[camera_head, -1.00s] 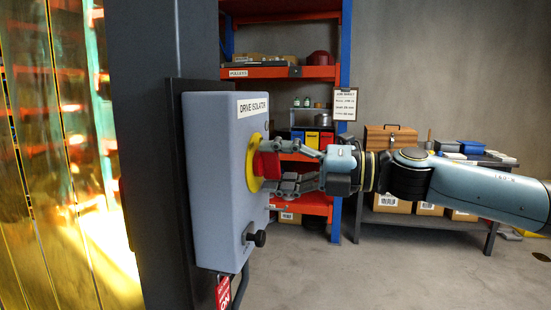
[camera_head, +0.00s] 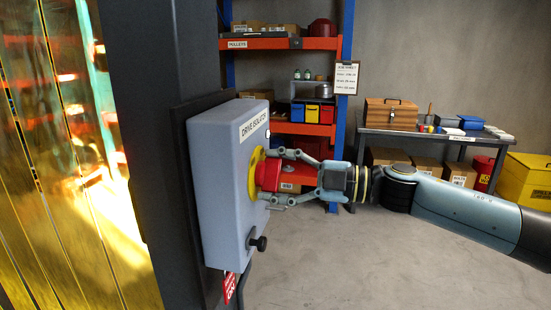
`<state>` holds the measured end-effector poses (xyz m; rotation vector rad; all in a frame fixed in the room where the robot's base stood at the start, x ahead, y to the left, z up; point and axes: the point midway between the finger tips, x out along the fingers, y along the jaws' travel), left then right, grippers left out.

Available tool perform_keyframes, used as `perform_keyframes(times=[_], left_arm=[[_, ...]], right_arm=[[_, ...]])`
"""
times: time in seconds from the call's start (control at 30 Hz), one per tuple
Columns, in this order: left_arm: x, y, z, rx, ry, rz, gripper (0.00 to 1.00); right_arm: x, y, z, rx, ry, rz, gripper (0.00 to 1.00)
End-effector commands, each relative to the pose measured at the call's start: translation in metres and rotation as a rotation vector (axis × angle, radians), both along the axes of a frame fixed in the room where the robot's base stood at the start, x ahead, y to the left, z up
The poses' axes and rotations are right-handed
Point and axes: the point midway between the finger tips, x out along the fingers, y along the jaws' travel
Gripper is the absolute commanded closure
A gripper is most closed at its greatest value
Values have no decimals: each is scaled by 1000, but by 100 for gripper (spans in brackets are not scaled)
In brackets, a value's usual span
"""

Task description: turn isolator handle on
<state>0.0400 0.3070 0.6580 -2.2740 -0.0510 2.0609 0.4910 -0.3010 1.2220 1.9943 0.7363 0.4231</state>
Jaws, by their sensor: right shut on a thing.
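The drive isolator is a grey-blue box (camera_head: 222,205) labelled "DRIVE ISOLATOR", mounted on a dark post left of centre. Its red handle (camera_head: 268,175) sits on a round yellow plate (camera_head: 253,172) on the box's right-hand face. My right gripper (camera_head: 277,176) reaches in from the right and is shut on the red handle, one finger above it and one below. The fingers hide part of the handle. Its exact switch position is hard to read from this angle. My left gripper is not in view.
A black knob (camera_head: 260,243) sticks out low on the box, below my right gripper. A red tag (camera_head: 230,287) hangs under the box. A shelf rack (camera_head: 341,95) and a workbench (camera_head: 440,135) stand behind. A yellow translucent screen (camera_head: 85,170) is at left.

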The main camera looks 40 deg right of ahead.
Motion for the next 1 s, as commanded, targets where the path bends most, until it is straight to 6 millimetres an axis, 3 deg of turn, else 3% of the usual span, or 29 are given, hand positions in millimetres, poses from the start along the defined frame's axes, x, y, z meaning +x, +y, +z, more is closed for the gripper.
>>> perform_keyframes(times=[0.1,0.4,1.0], left_arm=[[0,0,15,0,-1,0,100],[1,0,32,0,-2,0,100],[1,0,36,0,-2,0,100]], right_arm=[[0,-1,2,63,58,-2,72],[0,-1,0,172,152,-3,72],[0,-1,-2,209,184,-1,72]])
